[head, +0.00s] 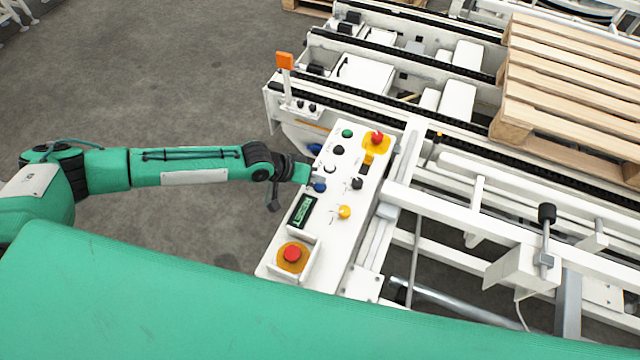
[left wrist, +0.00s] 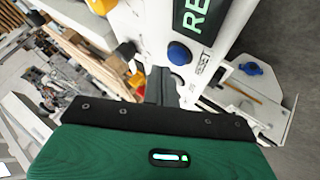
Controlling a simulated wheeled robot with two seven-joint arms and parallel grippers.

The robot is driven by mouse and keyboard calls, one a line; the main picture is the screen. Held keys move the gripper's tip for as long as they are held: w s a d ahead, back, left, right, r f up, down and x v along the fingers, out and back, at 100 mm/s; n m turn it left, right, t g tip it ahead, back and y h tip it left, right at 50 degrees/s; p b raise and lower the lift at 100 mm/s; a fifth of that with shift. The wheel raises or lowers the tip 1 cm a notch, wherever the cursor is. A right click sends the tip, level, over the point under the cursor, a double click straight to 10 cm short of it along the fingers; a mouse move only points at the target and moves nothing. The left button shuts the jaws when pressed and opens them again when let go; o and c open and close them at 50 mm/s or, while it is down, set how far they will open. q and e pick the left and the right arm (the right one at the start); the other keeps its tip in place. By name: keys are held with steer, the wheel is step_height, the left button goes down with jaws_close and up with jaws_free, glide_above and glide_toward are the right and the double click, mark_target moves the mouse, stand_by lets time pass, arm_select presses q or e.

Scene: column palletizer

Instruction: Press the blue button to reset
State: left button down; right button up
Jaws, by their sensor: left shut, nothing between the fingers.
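The white control panel (head: 325,215) carries a blue button (head: 319,187) on its left side, above a small green-lit display (head: 303,211). The blue button shows in the left wrist view as a round dome (left wrist: 179,53) beside the display (left wrist: 195,15). My left gripper (head: 309,180) is at the panel's left edge, its tip close to the blue button. In the left wrist view its dark fingers (left wrist: 159,75) are shut and empty, with their tips just left of and below the button. I cannot tell whether they touch the panel. My right gripper is not in view.
A red button (head: 292,253) sits behind a white guard; another red one (head: 377,138) is at the panel's top. Black, green, white and yellow controls lie between. A second blue part (left wrist: 250,68) sits on a lower white plate. Conveyor rails and a wooden pallet (head: 570,90) are right.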

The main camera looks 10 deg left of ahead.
arm_select(q)
steer(key=shift+f, duration=0.15)
stand_by(0.5)
steer(key=shift+f, duration=0.3)
steer(key=shift+f+b, duration=0.35)
steer(key=shift+f, duration=0.1)
stand_by(0.6)
steer(key=shift+r, duration=0.15)
steer(key=shift+r+p, duration=0.75)
steer(key=shift+p, duration=0.1)
